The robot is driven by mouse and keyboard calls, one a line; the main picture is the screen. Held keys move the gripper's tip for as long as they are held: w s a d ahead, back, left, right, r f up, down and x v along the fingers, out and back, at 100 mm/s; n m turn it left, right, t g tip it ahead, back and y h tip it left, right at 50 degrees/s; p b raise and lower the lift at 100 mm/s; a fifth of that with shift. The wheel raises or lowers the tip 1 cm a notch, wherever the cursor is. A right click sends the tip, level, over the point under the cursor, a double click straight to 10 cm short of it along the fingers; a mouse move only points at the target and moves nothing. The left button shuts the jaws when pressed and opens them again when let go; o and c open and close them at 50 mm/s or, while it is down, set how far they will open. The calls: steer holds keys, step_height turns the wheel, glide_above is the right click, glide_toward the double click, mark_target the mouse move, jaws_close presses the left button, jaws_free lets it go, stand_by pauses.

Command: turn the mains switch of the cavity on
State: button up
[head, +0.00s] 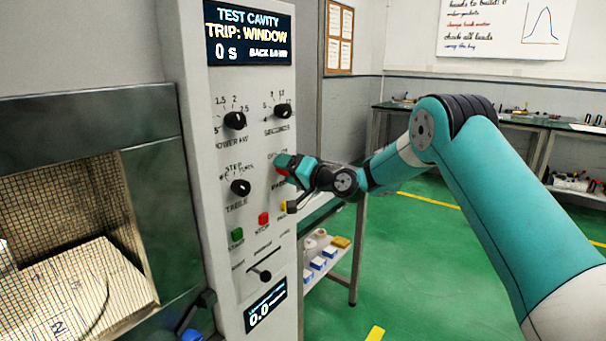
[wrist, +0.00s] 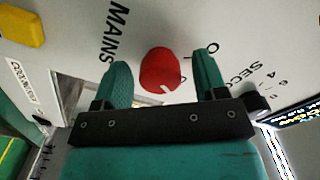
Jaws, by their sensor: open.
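The mains switch is a red round knob (wrist: 160,68) on the panel, with the word MAINS beside it in the wrist view. A small white mark on the knob points toward the lower right of that view. My gripper (wrist: 163,66) is open, with one teal finger on each side of the knob and a visible gap to both. Letters near the right finger are partly hidden. In the head view my gripper (head: 287,177) is at the right side of the control panel (head: 198,130) and covers most of the switch.
Near it are a seconds knob (head: 283,111), a power knob (head: 235,120), a table knob (head: 240,187), and red (head: 263,218) and green (head: 237,235) buttons. The display (head: 248,33) reads "TRIP: WINDOW". The meshed cavity (head: 75,260) is at left. Green floor is open at right.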

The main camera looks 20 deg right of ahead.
steer(key=b+v, duration=0.5)
steer(key=v, duration=1.2)
steer(key=s+a+r+n+g+p, duration=0.2)
steer(key=s+a+n+g, duration=0.6)
steer(key=s+a, duration=0.75)
steer(key=s+d+f+n+g+h+p, duration=0.1)
steer(key=s+g+h, duration=0.5)
steer(key=s, duration=1.4)
steer(key=shift+s+d+f+n+g+p, duration=0.2)
steer(key=shift+s+f+n+g+p, duration=0.15)
steer(key=shift+f+n, duration=0.25)
steer(key=shift+w, duration=0.1)
